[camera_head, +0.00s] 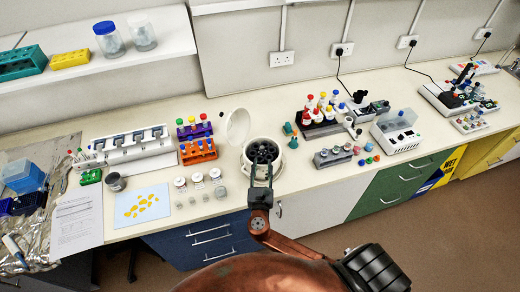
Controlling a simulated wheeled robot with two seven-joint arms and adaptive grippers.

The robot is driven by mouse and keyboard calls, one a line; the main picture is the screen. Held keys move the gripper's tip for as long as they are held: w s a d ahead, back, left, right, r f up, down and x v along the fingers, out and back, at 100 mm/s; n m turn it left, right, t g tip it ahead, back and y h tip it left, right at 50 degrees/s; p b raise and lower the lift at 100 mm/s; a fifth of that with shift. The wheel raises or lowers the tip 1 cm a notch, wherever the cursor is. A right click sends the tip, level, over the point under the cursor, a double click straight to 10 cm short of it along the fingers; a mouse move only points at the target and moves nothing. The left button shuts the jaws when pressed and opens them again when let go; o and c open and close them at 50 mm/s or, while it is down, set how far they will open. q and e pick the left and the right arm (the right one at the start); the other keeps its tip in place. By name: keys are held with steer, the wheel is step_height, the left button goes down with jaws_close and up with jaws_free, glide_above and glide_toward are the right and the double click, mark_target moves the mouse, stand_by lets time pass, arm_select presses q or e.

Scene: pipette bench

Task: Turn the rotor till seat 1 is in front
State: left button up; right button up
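The white centrifuge (247,166) stands near the front edge of the bench with its round lid (238,126) tipped open to the left. Its dark rotor (263,151) shows from above with several round seats; seat numbers are too small to read. My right gripper (260,168) is at the front of the centrifuge, its two fingers apart and pointing at the rotor's near side. Nothing shows between the fingers. Whether a fingertip touches the rotor I cannot tell. The fingers hide part of the centrifuge's front wall. My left gripper is not in view.
Orange (198,151) and purple (194,131) tube racks stand left of the centrifuge. Small white-capped jars (180,183) and a blue mat with yellow pieces (142,205) lie front left. A grey tube block (333,157) and a teal bottle (293,142) stand to the right.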

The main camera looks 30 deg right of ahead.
mark_target(262, 150)
steer(key=x, duration=0.7)
steer(key=shift+w+a+r+p, duration=0.1)
steer(key=shift+w+p, duration=0.1)
steer(key=shift+p, duration=0.2)
steer(key=shift+c, duration=0.5)
jaws_close()
